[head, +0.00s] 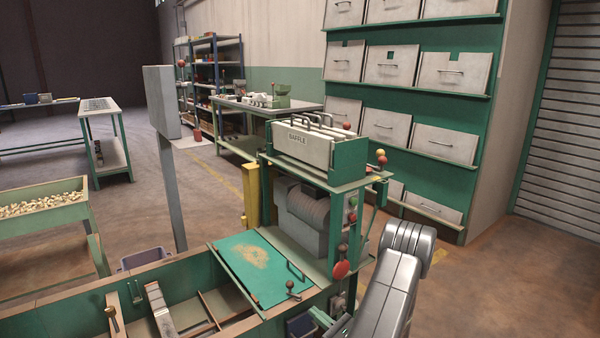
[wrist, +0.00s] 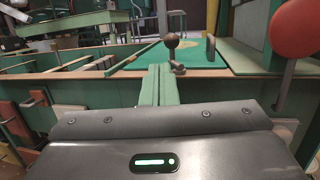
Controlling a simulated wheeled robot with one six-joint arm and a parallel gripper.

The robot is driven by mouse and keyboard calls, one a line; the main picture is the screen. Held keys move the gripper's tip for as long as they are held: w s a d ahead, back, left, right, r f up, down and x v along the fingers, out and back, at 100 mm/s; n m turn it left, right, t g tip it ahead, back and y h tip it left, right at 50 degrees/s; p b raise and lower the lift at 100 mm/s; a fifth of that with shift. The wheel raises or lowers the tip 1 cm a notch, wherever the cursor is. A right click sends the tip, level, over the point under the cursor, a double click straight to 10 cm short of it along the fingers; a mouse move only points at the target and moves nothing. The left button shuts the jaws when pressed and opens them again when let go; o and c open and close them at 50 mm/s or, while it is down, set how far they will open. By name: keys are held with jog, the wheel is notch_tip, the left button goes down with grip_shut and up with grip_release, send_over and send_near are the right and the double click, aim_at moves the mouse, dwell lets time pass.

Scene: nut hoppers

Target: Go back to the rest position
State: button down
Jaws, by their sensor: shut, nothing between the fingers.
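My gripper (wrist: 158,75) is in the wrist view, its two greenish fingers pressed together with nothing between them. They point forward at the wooden edge of a hopper machine. A dark ball knob on a short post (wrist: 172,45) stands just beyond the fingertips; I cannot tell whether they touch. In the head view my silver arm is at the lower right, bent downward, and my gripper is not clearly visible there. The machine's green flap (head: 262,268) lies flat beside the baffle housing, with a tan patch on it.
The machine's housing (head: 345,182) carries grey plates marked BAFFLE and a red knob (head: 341,270) close to my arm. The red knob also shows at the right of the wrist view (wrist: 297,27). A green cabinet (head: 400,110) stands behind. Open floor (head: 500,290) lies to the right.

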jog(key=v, duration=0.8)
jog(key=shift+d+p, duration=0.2)
jog(key=shift+p, duration=0.2)
jog(key=shift+r, duration=0.2)
